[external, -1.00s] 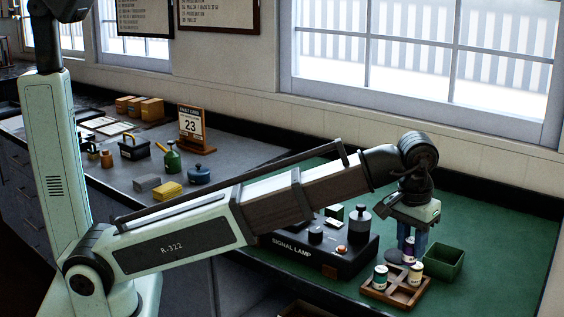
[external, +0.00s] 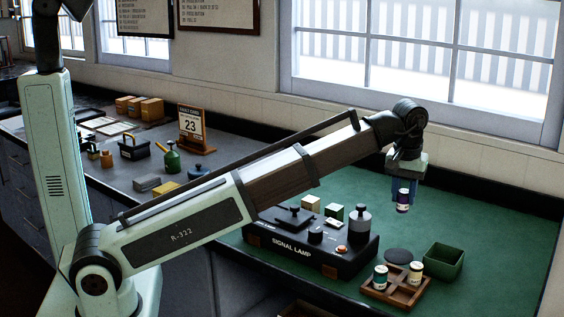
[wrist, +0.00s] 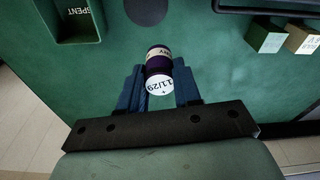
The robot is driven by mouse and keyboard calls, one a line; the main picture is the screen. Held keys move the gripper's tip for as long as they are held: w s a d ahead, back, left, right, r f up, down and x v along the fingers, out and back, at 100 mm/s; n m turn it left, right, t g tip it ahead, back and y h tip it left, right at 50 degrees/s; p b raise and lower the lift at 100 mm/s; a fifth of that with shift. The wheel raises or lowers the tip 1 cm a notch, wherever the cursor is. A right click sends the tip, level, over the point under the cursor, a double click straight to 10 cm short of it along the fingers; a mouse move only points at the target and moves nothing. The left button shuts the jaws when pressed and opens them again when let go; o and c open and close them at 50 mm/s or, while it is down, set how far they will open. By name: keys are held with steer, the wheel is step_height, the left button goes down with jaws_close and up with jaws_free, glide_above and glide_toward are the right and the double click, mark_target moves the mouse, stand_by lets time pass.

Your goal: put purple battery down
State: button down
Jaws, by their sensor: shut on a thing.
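The purple battery (external: 402,207) is held upright in my gripper (external: 404,191), above the green bench mat and clear of it. A wooden tray (external: 378,293) with compartments stands below and in front, holding a teal-banded battery (external: 380,277) and a yellow-banded battery (external: 416,272).
A dark round disc (external: 398,255) lies on the mat behind the tray; it also shows in the wrist view (wrist: 146,10). A green open bin (external: 444,265), marked SPENT in the wrist view, stands right of it. The black signal lamp box (external: 290,254) is left.

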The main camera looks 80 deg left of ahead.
steer(key=s+a+n, duration=0.3)
steer(key=a+n, duration=0.1)
steer(key=a, duration=1.6)
steer(key=s+a+n, duration=0.3)
steer(key=a, duration=1.8)
steer(key=s+a+f+n+g, duration=0.1)
steer(key=s+a+n, duration=0.2)
steer(key=s+a, duration=1.1)
steer(key=s+a+f+n+g, duration=0.1)
steer(key=s+a+n, duration=0.3)
steer(key=s+a, duration=1)
steer(key=shift+w+a+f, duration=0.55)
steer(key=shift+w+f, duration=0.05)
steer(key=shift+f, duration=0.85)
steer(key=shift+w+a+f, duration=0.55)
steer(key=shift+a+f, duration=0.05)
steer(key=shift+f, duration=0.9)
steer(key=shift+w+a+f, duration=0.55)
steer(key=shift+w+f, duration=0.05)
steer(key=shift+f, duration=0.85)
steer(key=shift+f, duration=0.15)
steer(key=c, duration=0.8)
jaws_free()
